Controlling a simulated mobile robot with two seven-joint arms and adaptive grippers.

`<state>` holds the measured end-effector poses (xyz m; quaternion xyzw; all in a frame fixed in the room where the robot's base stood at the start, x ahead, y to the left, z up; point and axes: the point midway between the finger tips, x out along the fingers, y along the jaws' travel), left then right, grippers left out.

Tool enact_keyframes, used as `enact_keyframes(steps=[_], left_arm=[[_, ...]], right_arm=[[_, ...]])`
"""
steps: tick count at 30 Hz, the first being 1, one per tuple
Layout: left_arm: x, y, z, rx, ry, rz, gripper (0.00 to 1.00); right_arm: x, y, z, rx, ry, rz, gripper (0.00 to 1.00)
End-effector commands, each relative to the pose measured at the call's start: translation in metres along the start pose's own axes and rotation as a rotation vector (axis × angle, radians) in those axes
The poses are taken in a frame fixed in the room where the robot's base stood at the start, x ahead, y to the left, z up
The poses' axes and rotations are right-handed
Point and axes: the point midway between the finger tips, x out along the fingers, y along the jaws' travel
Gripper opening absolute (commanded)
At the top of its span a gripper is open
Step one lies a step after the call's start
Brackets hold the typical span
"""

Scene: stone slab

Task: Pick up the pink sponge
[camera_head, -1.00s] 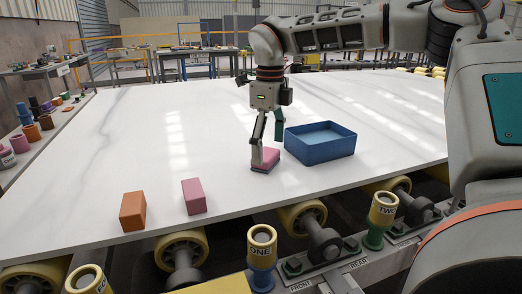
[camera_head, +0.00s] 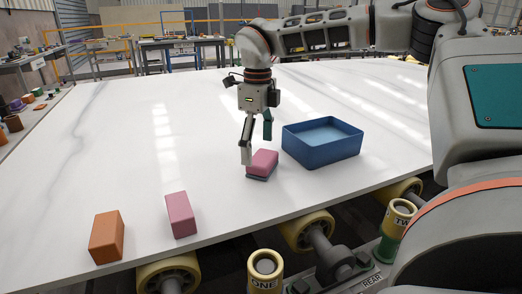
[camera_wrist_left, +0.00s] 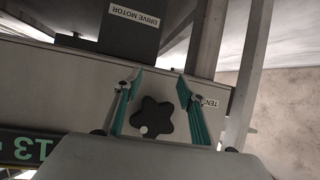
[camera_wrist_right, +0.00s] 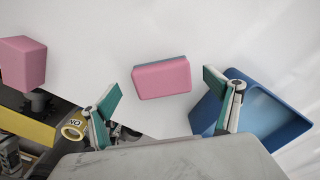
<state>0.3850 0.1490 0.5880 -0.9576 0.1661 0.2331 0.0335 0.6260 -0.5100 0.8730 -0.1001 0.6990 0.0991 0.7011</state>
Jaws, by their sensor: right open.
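The pink sponge (camera_head: 262,162) lies flat on the white stone slab, pink above with a blue-grey layer on its underside. My right gripper (camera_head: 257,146) is open and empty just above and behind it, fingers pointing down. In the right wrist view the sponge (camera_wrist_right: 162,79) lies ahead between the spread fingertips, with room on both sides. A taller pink block (camera_head: 181,214) stands near the slab's front edge and also shows at the left of the right wrist view (camera_wrist_right: 22,62). My left gripper (camera_wrist_left: 160,80) is open and empty, away from the slab.
A blue open tray (camera_head: 321,153) stands just right of the sponge, close to the right finger. An orange block (camera_head: 106,237) stands at the front left. Yellow rollers (camera_head: 307,230) run below the slab's front edge. The slab's left and back are clear.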

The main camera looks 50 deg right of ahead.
Motion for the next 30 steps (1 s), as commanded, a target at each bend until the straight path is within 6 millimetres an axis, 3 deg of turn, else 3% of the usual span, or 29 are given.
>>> enact_keyframes(steps=[1,6,15,16,20,30], left_arm=[[0.001,0.002,0.003,-0.008,-0.003,0.002,0.4],[0.002,0.004,-0.002,-0.021,0.01,0.006,0.4],[0.001,0.004,-0.006,-0.024,0.018,0.007,0.4],[0.001,0.004,-0.006,-0.024,0.018,0.007,0.4],[0.001,0.004,-0.006,-0.024,0.018,0.007,0.4],[0.001,0.004,-0.006,-0.025,0.018,0.007,0.4]], right_arm=[[0.015,0.0,0.0,0.001,0.009,0.007,0.89],[0.034,-0.001,0.0,0.001,0.008,0.004,0.89],[0.036,-0.001,0.0,0.001,0.002,0.001,0.89],[0.036,-0.001,0.0,0.001,0.002,0.001,0.86],[0.036,-0.001,0.0,0.001,0.002,0.001,0.54],[0.036,-0.001,0.0,0.001,0.003,0.001,0.51]])
